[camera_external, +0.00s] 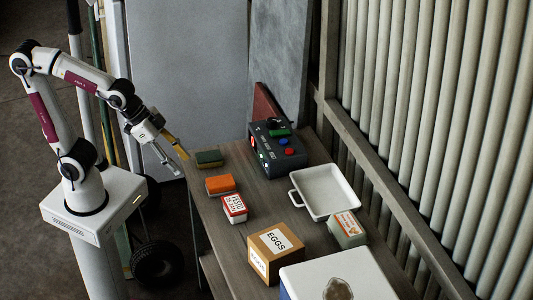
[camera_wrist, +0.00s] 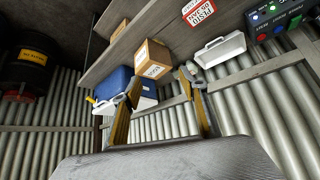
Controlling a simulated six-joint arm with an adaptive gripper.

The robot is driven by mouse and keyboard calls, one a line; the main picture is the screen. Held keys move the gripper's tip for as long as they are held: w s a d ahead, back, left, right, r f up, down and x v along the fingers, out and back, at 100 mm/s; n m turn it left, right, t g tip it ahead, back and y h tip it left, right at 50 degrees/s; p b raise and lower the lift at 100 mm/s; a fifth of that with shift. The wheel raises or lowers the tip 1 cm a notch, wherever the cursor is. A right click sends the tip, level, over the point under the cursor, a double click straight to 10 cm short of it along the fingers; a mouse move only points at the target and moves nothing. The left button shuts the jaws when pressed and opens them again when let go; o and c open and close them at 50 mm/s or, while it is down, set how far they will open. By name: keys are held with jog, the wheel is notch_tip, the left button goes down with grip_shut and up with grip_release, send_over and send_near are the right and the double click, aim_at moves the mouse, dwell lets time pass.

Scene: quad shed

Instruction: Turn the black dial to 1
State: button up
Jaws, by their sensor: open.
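A dark grey control box (camera_external: 270,158) stands at the far end of the table in the external view. The box also shows at the top right of the wrist view (camera_wrist: 283,22), cut by the frame edge. My gripper (camera_external: 178,163) is open and empty, off the table's left edge and well apart from the box. Its spread fingers show in the wrist view (camera_wrist: 162,84).
A green-and-brown sponge (camera_external: 209,158), an orange box (camera_external: 220,185), a red-and-white box (camera_external: 234,208), an egg carton (camera_external: 275,254) and a white tray (camera_external: 325,191) stand on the table (camera_external: 205,210). A white-lidded cooler (camera_external: 310,277) is in front. A corrugated wall (camera_external: 440,110) runs along the right.

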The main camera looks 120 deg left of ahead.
jog(key=w+a+f+n+y, duration=0.2)
jog(key=w+a, duration=0.1)
jog(key=a, duration=0.6)
jog(key=w+a+f+n+t+y, duration=0.15)
jog(key=w+a, duration=0.25)
jog(key=a, duration=0.6)
jog(key=w+a+f+n+g+y, duration=0.1)
jog(key=w+a+f, duration=0.2)
jog(key=a, duration=0.6)
jog(key=n+y, duration=0.5)
send_near(270, 120)
jog(key=shift+w+a+f+g, duration=0.25)
jog(key=shift+w+a, duration=0.25)
jog(key=shift+w+a+f+g, duration=0.2)
jog(key=shift+w+a+f, duration=0.05)
jog(key=shift+w+a, duration=0.25)
jog(key=shift+a, duration=0.15)
jog(key=shift+x, duration=3.75)
